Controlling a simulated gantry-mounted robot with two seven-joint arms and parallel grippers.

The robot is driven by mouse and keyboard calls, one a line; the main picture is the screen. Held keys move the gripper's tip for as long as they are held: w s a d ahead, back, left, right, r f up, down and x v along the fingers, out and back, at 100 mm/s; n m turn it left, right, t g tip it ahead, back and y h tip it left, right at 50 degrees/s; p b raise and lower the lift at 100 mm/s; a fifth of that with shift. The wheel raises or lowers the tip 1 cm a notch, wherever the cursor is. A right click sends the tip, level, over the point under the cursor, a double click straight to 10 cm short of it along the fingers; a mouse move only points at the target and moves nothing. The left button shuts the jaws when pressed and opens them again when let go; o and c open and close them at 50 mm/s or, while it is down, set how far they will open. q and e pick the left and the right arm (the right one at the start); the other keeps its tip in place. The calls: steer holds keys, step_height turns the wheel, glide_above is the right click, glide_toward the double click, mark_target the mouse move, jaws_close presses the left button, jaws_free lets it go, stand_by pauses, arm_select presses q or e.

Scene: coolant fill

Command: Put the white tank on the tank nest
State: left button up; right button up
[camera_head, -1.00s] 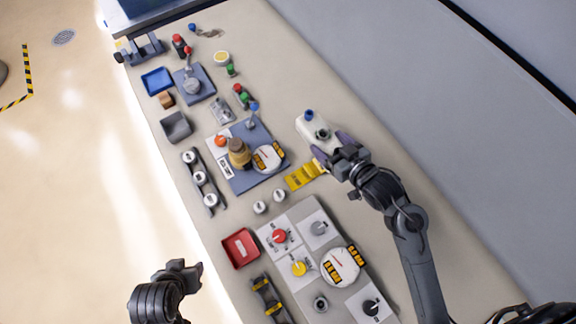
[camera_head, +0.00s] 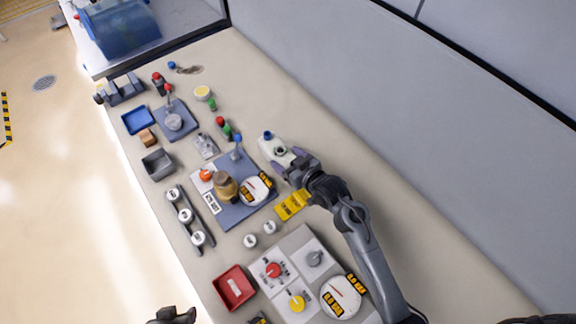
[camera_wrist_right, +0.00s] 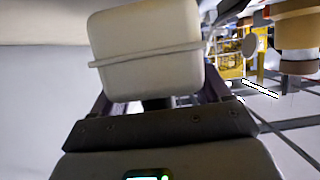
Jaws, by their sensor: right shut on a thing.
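The white tank (camera_head: 274,146), with a blue cap, is over the bench right of the blue-grey plate in the head view. My right gripper (camera_head: 289,160) is shut on it from its near side. In the right wrist view the tank (camera_wrist_right: 148,50) fills the space between the fingers, ridged around its middle. I cannot tell its height above the bench, and I cannot clearly pick out the tank nest. My left gripper (camera_head: 174,315) shows only partly at the bottom edge, its jaws unclear.
A yellow labelled plate (camera_head: 293,205) lies just left of my right forearm. The blue-grey plate (camera_head: 240,212) carries a brown jar (camera_head: 225,187) and a round gauge (camera_head: 256,189). A control panel (camera_head: 298,238) is nearer. The bench's right side beyond the tank is clear.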

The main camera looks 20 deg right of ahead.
steer(key=shift+f, duration=1.9)
steer(key=shift+f, duration=0.15)
steer(key=o, duration=1.2)
steer(key=shift+o, duration=0.2)
steer(key=v, duration=1.1)
steer(key=shift+p, duration=0.3)
steer(key=shift+c, duration=0.6)
steer(key=shift+s+d+r, duration=0.15)
steer(key=shift+s+r, duration=0.25)
steer(key=c, duration=0.9)
